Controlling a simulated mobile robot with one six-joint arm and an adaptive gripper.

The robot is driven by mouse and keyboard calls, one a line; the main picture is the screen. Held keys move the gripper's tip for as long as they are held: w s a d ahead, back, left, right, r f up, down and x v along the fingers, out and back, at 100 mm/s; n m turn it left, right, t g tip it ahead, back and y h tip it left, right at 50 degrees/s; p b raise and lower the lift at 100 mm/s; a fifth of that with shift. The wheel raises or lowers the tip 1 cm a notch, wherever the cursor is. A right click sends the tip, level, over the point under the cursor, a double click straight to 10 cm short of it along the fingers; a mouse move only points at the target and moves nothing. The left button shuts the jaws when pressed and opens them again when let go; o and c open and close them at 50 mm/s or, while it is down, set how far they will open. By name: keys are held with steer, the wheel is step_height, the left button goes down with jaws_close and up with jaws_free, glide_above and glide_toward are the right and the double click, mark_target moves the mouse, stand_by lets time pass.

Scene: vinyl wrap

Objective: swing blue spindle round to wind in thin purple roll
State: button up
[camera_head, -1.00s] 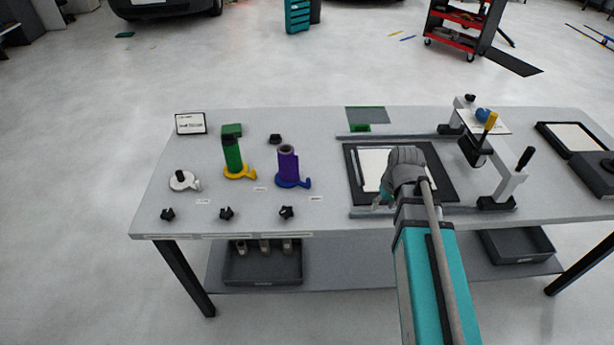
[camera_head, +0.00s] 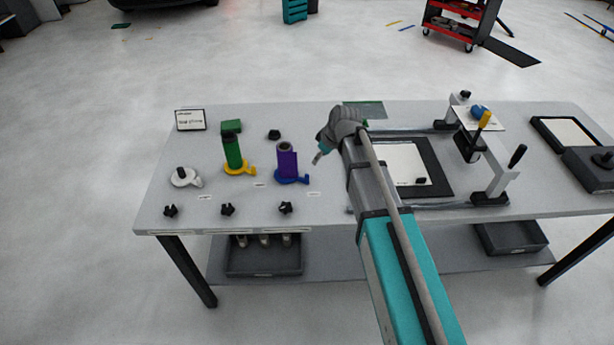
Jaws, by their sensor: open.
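The thin purple roll (camera_head: 287,162) stands upright on the blue spindle (camera_head: 291,179), on the left half of the table. The blue spindle's base shows under the roll, with its handle (camera_head: 303,180) pointing right. My gripper (camera_head: 318,159) is open, just right of the purple roll and apart from it. Its fingers are small in this view and partly hidden by my wrist.
A green roll (camera_head: 233,151) on a yellow spindle (camera_head: 240,169) stands left of the purple roll. A white spindle (camera_head: 184,177) stands bare farther left. Several black knobs (camera_head: 285,208) lie along the front. A black-framed board (camera_head: 434,167) lies right of my arm.

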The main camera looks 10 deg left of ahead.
mark_target(307, 175)
steer(key=shift+f, duration=0.15)
steer(key=b+x, duration=1.2)
steer(key=x, duration=0.1)
steer(key=shift+f+b, duration=0.25)
steer(key=shift+b, duration=0.1)
stand_by(0.4)
jaws_close()
stand_by(0.3)
